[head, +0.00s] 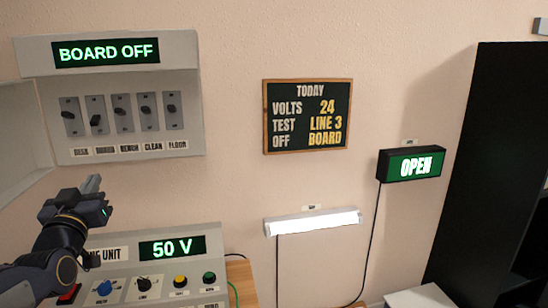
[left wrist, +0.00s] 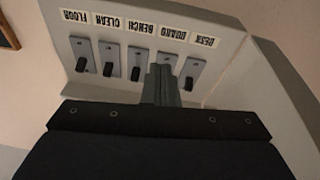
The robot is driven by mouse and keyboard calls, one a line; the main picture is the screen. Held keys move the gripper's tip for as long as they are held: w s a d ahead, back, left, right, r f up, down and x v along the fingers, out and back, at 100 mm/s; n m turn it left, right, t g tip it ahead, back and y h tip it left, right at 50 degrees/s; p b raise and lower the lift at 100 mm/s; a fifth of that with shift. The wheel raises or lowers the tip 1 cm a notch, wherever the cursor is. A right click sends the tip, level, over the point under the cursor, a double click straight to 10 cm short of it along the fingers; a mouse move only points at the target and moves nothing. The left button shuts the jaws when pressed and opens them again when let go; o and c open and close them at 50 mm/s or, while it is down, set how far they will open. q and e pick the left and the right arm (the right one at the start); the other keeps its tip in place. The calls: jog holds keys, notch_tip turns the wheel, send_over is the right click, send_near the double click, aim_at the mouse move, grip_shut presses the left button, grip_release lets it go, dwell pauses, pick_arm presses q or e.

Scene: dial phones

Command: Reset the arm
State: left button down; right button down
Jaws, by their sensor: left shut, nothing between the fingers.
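My left gripper (head: 95,183) is shut and empty, in front of the wall below the switch panel (head: 190,90). Its closed fingers also show in the left wrist view (left wrist: 161,85), where they cover the board switch. The panel display (head: 107,52) reads BOARD OFF. Below it is a row of switches labelled desk, board, bench, clean and floor. The board switch (head: 96,120) has its lever lower than the others. The fingers look apart from the panel in the head view. My right gripper is in neither view.
Below stands a sloped unit with a 50 V display (head: 172,248), a blue knob (head: 105,287) and coloured buttons. A chalkboard (head: 307,116) reads volts 24, test line 3, off board. A lit lamp (head: 312,222), OPEN sign (head: 412,165) and black cabinet (head: 487,170) are to the right.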

pick_arm(q)
jog(key=s+d+f+m+g+h, duration=0.1)
jog(key=s+d+f+g+h, duration=0.5)
jog(key=s+d+f, duration=0.55)
jog(key=s+d+f+m+g+h, duration=0.1)
jog(key=s+d+f+g+h, duration=0.2)
jog(key=s+d+f+g, duration=0.85)
jog(key=s+a+r+t+p, duration=0.1)
jog(key=s+r+p, duration=0.1)
jog(key=r+p, duration=1.3)
jog(key=s+a+r+t+p, duration=0.1)
jog(key=s+r+t+p, duration=0.1)
jog(key=r+p, duration=1.4)
jog(key=p, duration=0.3)
jog(key=shift+a+r, duration=0.15)
